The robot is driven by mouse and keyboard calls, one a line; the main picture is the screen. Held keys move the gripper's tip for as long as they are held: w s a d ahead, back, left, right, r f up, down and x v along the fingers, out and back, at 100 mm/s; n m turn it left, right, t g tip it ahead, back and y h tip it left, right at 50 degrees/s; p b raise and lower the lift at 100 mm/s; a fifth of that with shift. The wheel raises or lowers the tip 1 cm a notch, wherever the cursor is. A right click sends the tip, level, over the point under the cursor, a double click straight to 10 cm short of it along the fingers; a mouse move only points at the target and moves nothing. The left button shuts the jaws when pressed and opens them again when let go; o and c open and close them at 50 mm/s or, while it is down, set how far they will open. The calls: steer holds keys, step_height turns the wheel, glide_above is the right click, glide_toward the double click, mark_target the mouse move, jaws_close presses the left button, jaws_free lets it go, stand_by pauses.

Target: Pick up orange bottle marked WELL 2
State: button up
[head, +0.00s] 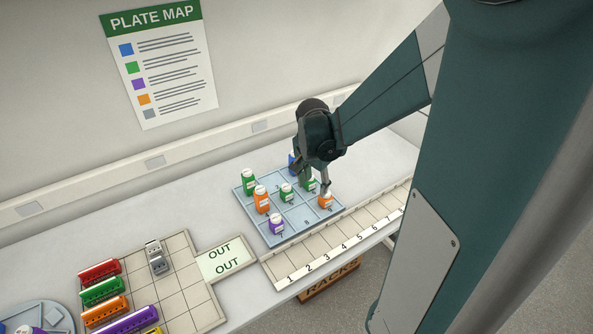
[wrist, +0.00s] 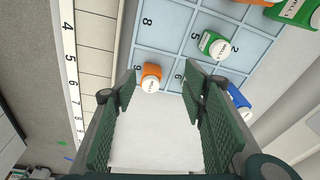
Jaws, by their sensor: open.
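Two orange bottles stand in the blue numbered tray (head: 296,221) in the head view. A taller one (head: 261,199) stands on its left side. A shorter one (head: 326,202) stands in the near right cell, and also shows in the wrist view (wrist: 151,77) by number 9. I cannot read which is marked WELL 2. My gripper (head: 315,185) is open above the tray's right part, its right finger close above the shorter bottle. In the wrist view its fingers (wrist: 165,88) are spread, with that bottle between and beyond the tips. Nothing is held.
Green bottles (head: 248,182) (head: 287,193) (wrist: 214,44), a purple bottle (head: 277,224) and a blue bottle (head: 292,162) (wrist: 238,98) share the tray. A numbered white strip (head: 330,255) runs along the front. Coloured racks (head: 101,290) stand left.

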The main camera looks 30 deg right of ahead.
mark_target(326, 195)
steer(key=shift+w+d+f+m+g+p, duration=0.1)
steer(key=shift+d+f+m+g+p, duration=0.1)
steer(key=shift+d+f+m+p, duration=0.45)
steer(key=shift+d+m+g+p, duration=0.2)
steer(key=shift+d+m+p, duration=0.2)
steer(key=shift+d, duration=0.7)
steer(key=shift+w+d+f+m+g+p, duration=0.1)
steer(key=shift+d+f+m+g+p, duration=0.1)
steer(key=shift+d+f+m+p, duration=0.45)
steer(key=shift+d+r, duration=0.2)
steer(key=shift+r, duration=0.05)
steer(key=shift+s+d+f, duration=0.1)
steer(key=shift+d+f, duration=0.05)
steer(key=shift+f, duration=1.1)
steer(key=shift+d+f, duration=0.2)
steer(key=shift+f, duration=2.4)
steer(key=shift+c, duration=0.7)
steer(key=c, duration=0.9)
